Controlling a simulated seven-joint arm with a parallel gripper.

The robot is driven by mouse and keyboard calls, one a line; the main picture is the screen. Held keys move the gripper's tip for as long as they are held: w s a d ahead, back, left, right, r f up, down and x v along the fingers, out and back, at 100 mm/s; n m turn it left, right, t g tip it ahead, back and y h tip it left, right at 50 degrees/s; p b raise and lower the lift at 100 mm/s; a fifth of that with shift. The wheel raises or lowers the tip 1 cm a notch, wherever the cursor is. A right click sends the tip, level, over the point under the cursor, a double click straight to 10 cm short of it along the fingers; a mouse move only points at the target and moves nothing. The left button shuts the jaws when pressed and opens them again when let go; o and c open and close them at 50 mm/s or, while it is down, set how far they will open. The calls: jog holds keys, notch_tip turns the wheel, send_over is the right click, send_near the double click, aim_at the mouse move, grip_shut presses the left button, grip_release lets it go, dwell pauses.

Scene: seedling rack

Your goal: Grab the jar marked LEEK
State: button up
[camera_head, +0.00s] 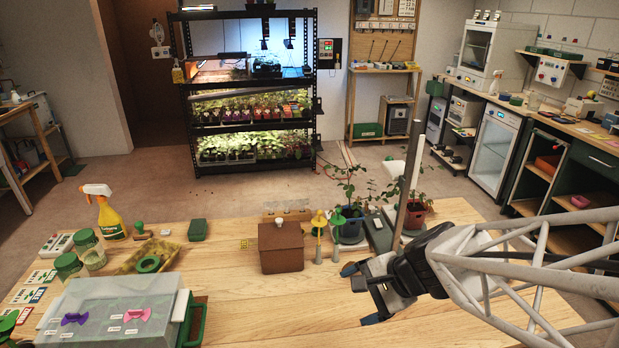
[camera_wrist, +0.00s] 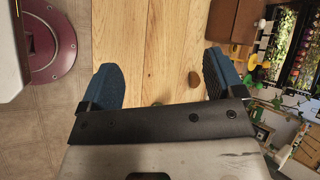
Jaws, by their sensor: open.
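Two small jars with green lids stand at the left of the table, one at the back (camera_head: 85,240) and one in front of it (camera_head: 68,266). A clear glass jar (camera_head: 95,261) is close beside them. I cannot read LEEK on any of them. My gripper (camera_head: 359,296) is open and empty over the right part of the table, far from the jars. In the wrist view its two blue fingers (camera_wrist: 160,78) are spread wide above bare wood, and no jar shows between them.
A translucent box (camera_head: 110,310) with purple and pink clips fills the front left of the table (camera_head: 300,315). A yellow spray bottle (camera_head: 108,215) stands behind the jars. The front middle is clear.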

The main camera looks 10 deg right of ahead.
jog(key=w+d+f+m+t+h, duration=0.1)
jog(key=w+d+f+m+t, duration=0.1)
jog(key=d+f+m, duration=0.3)
jog(key=w+d+f+m+t+h, duration=0.2)
jog(key=d+f+m+t, duration=0.2)
jog(key=d+m, duration=0.3)
jog(key=w+d+f+m+t+h, duration=0.2)
jog(key=d+f+m, duration=0.4)
jog(key=m, duration=0.3)
jog(key=shift+w+f+t, duration=0.35)
jog(key=shift+w+t, duration=0.05)
jog(key=shift+w, duration=0.05)
jog(key=shift+x, duration=1.3)
jog(key=shift+w, duration=0.1)
jog(key=shift+x, duration=2.5)
jog(key=shift+r, duration=0.1)
jog(key=shift+c, duration=0.3)
jog(key=c, duration=1)
